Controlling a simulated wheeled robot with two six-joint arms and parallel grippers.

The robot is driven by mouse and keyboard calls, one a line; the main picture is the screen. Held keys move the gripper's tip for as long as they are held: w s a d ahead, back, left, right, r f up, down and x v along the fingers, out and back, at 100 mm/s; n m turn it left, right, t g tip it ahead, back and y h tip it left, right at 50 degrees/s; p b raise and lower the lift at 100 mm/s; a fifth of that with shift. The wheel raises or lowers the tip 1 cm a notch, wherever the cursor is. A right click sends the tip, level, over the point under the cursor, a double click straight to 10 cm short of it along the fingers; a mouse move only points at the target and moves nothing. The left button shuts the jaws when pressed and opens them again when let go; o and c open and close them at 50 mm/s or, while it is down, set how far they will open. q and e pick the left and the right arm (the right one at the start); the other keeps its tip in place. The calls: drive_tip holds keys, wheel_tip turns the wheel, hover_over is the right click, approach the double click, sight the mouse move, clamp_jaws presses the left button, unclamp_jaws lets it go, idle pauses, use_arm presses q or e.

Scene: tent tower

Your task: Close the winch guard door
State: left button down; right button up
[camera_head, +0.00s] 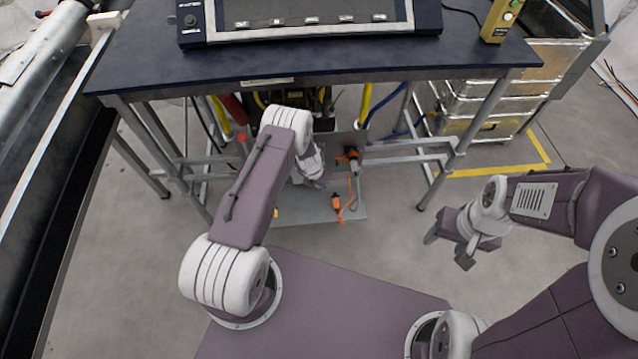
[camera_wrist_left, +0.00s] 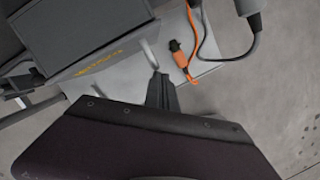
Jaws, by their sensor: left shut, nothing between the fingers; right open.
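A dark grey box or panel (camera_wrist_left: 90,30) with small yellow lettering on its lower edge fills the upper left of the left wrist view. It may be the winch guard, but I cannot tell which part is the door. A pale bar (camera_wrist_left: 148,52) sticks out beside it. My left gripper (camera_wrist_left: 162,88) is shut and empty, its tips just below that bar; I cannot tell if they touch. In the head view my left gripper (camera_head: 318,178) is low under the table, partly hidden by my arm. My right gripper (camera_head: 449,249) is open and empty, over bare floor at the right.
A dark-topped table (camera_head: 330,62) stands over the equipment, with metal legs and crossbars. An orange plug (camera_head: 336,203) on a cable lies on the low grey base plate (camera_head: 300,232). Metal cases (camera_head: 490,95) stand at the right, inside yellow floor tape. Floor right of centre is clear.

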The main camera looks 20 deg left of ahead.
use_arm(q)
drive_tip(key=shift+w, duration=0.25)
use_arm(e)
drive_tip(key=shift+w+d, duration=0.1)
drive_tip(key=shift+w, duration=0.1)
use_arm(q)
drive_tip(key=shift+w+r, duration=0.1)
drive_tip(key=shift+w, duration=0.1)
